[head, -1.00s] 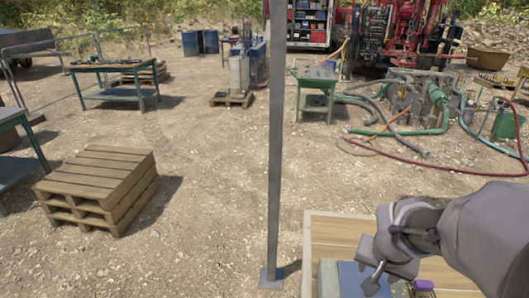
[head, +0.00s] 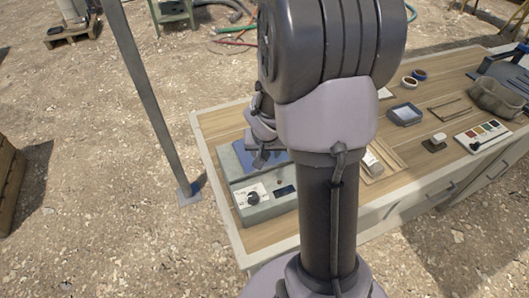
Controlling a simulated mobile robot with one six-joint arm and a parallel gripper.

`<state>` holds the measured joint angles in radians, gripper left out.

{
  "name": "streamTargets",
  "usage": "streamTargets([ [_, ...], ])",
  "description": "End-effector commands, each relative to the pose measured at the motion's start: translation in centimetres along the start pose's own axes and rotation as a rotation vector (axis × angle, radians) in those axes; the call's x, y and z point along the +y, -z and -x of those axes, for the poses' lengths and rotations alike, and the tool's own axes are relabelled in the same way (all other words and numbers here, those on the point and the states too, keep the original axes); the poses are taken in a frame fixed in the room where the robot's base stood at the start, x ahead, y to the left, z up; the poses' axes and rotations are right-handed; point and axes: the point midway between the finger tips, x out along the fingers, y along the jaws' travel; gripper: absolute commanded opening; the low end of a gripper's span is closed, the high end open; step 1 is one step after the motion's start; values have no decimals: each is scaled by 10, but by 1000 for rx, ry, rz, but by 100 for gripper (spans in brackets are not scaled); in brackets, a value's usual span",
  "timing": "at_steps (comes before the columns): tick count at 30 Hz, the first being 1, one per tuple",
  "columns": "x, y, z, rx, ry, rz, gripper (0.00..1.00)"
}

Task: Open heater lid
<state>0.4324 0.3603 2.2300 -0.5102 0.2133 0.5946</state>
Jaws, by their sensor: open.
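The heater (head: 262,207) is a grey-green box with a dial and a small dark display on its front. It sits on the left end of the wooden bench. My gripper (head: 259,160) hangs over the lid, partly hidden behind my own arm. Its jaws are open. I cannot tell whether it touches the lid. The heater's right side is hidden by my arm.
A metal post (head: 150,100) stands just left of the bench. Gravel ground lies left and in front.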

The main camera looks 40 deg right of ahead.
Motion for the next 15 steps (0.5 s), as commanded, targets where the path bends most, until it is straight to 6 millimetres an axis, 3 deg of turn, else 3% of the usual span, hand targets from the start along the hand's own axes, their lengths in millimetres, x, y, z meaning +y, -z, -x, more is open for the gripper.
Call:
streamTargets([
  [4, 0, 0, 1, 0, 0, 0, 50],
  [11, 0, 0, 1, 0, 0, 0, 4],
  [12, 0, 0, 1, 0, 0, 0, 0],
  [15, 0, 0, 1, -1, 0, 0, 0],
])
